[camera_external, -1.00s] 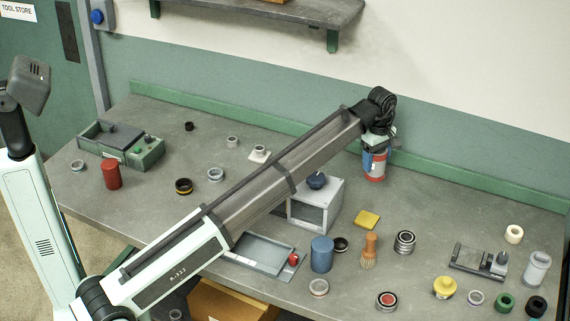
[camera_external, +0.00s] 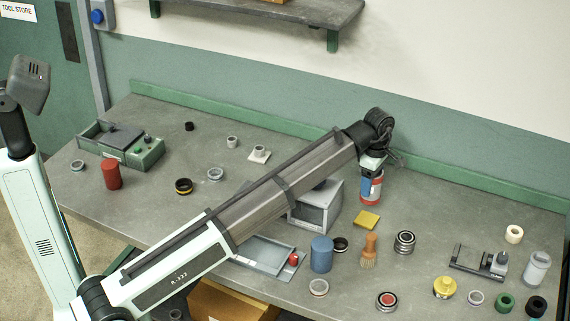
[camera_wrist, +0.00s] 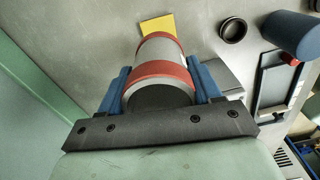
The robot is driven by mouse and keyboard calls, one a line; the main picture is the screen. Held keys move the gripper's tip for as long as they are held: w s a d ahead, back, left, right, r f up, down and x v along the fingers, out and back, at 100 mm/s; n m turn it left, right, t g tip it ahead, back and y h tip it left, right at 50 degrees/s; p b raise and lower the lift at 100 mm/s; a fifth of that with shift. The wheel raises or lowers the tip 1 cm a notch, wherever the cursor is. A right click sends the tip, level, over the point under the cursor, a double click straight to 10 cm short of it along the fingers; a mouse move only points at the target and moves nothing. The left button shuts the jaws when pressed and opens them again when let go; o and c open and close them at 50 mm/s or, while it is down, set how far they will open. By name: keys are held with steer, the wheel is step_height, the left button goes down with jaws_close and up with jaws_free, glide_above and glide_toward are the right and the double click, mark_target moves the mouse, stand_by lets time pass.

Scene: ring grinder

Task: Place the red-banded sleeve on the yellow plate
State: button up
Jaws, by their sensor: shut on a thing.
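The red-banded sleeve (camera_external: 371,196) is light grey with red bands at both ends. My gripper (camera_external: 371,185) is shut on it, with a blue finger on each side, and holds it roughly upright. In the wrist view the sleeve (camera_wrist: 163,50) lies between the fingers of the gripper (camera_wrist: 159,72). The yellow plate (camera_external: 367,220) is a small flat square on the bench, just in front of the sleeve in the external view. In the wrist view the plate (camera_wrist: 158,25) shows beyond the sleeve's far end, partly hidden by it. The sleeve appears apart from the plate; its height over the bench is hard to tell.
A grey box (camera_external: 316,207) stands left of the sleeve. A blue cylinder (camera_external: 321,254), a dark ring (camera_external: 340,244), a brush (camera_external: 369,249) and a banded ring stack (camera_external: 404,242) stand near the plate. A green ledge (camera_external: 460,184) runs along the back. Bench right of the sleeve is clear.

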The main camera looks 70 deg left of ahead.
step_height(320, 180, down, 8)
steer(key=shift+f, duration=0.1)
stand_by(0.4)
steer(key=shift+f, duration=0.1)
steer(key=o, duration=1.1)
step_height(320, 180, up, 12)
steer(key=shift+r, duration=0.15)
